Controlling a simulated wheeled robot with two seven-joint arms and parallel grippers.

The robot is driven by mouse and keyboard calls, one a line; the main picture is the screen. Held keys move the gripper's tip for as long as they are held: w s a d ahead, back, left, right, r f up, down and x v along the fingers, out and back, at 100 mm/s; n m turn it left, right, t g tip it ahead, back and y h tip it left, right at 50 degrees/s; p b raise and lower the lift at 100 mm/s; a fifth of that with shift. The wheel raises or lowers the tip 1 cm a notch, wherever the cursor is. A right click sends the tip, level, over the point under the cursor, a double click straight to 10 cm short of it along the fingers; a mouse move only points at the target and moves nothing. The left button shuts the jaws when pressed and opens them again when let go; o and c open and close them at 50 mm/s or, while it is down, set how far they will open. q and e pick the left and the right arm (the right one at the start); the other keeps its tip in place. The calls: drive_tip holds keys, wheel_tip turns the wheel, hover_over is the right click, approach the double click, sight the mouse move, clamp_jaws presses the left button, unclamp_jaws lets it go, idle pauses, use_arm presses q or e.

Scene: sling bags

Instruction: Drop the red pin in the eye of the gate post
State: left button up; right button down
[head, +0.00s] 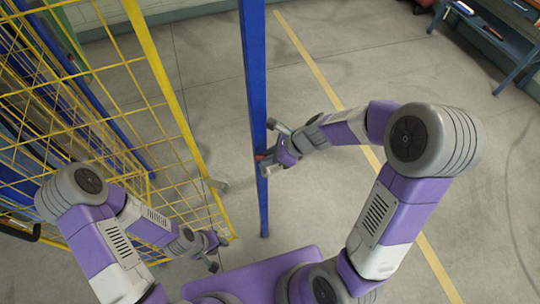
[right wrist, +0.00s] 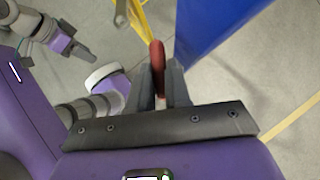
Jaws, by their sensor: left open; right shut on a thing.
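The red pin (right wrist: 157,62) stands between the fingers of my right gripper (right wrist: 160,85) in the right wrist view, and the gripper is shut on it. In the head view a small red bit of the pin (head: 260,157) shows beside the blue gate post (head: 256,80), with my right gripper (head: 268,164) right at the post. The post (right wrist: 212,30) also fills the upper right of the wrist view, close to the pin. I cannot make out the eye. My left gripper (head: 220,252) is open and empty, low beside the gate's near corner.
A yellow mesh gate (head: 150,60) stands left of the post, with blue frames behind it. A blue workbench (head: 490,40) is at the top right. A yellow line (head: 320,75) crosses the grey floor, which is open right of the post.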

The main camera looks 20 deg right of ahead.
use_arm(q)
drive_tip(key=shift+f+b, duration=1.65)
drive_tip(key=shift+f, duration=0.1)
use_arm(e)
drive_tip(key=shift+f, duration=1.95)
drive_tip(key=c, duration=1)
unclamp_jaws()
use_arm(q)
drive_tip(key=shift+r, duration=0.2)
use_arm(e)
drive_tip(key=shift+d+r, duration=0.1)
drive_tip(key=shift+r, duration=0.1)
use_arm(q)
wheel_tip(320, 180, up, 6)
drive_tip(key=s+p, duration=0.1)
drive_tip(key=p, duration=0.5)
drive_tip(key=shift+d+r+p, duration=0.15)
drive_tip(key=shift+d+p, duration=0.15)
use_arm(e)
drive_tip(key=v, duration=0.7)
drive_tip(key=shift+s+d+r, duration=0.15)
drive_tip(key=shift+d+r, duration=0.05)
drive_tip(key=shift+d, duration=0.05)
use_arm(q)
drive_tip(key=shift+s, duration=0.1)
